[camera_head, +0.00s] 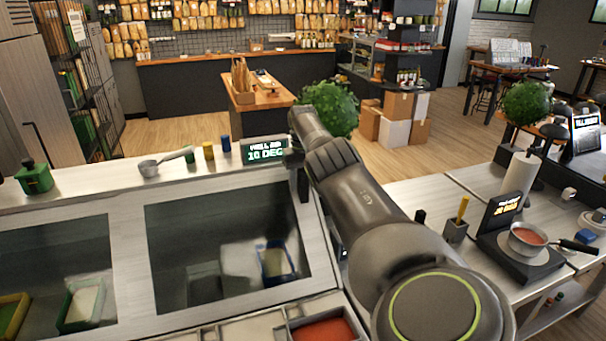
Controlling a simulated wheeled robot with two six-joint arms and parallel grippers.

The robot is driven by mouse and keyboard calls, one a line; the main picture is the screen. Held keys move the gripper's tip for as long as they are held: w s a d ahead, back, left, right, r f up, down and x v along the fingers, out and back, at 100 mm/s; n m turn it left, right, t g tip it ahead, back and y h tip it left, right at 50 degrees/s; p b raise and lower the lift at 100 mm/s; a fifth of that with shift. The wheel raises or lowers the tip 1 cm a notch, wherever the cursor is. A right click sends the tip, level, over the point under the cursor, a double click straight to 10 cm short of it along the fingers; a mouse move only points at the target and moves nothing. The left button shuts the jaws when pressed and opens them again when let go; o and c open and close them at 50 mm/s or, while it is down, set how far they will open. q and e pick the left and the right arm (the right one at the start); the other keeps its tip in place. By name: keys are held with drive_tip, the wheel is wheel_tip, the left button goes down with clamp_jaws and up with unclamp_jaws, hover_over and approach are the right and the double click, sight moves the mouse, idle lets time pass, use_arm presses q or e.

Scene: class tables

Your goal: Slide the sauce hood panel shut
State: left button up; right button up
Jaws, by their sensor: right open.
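The sauce hood is a pale metal counter housing with dark glass panes. One pane (185,235) fills the middle of its sloped front, and another pane (40,265) is at the left. I cannot tell which part is the sliding panel. An open strip below the middle pane shows a red sauce tray (322,330). My right arm comes in from the lower right and reaches over the hood's right end. My right gripper (298,172) is open at the hood's upper right corner, just right of the display sign, partly hidden by its own arm. My left gripper is out of view.
At the right, a side table holds a pan of red sauce (528,238) and a paper roll (520,178).

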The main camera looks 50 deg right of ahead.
sight(303, 170)
wheel_tip(303, 170, up, 4)
drive_tip(key=p, duration=0.3)
drive_tip(key=shift+r, duration=0.25)
wheel_tip(303, 170, up, 11)
drive_tip(key=shift+s, duration=0.1)
idle(0.5)
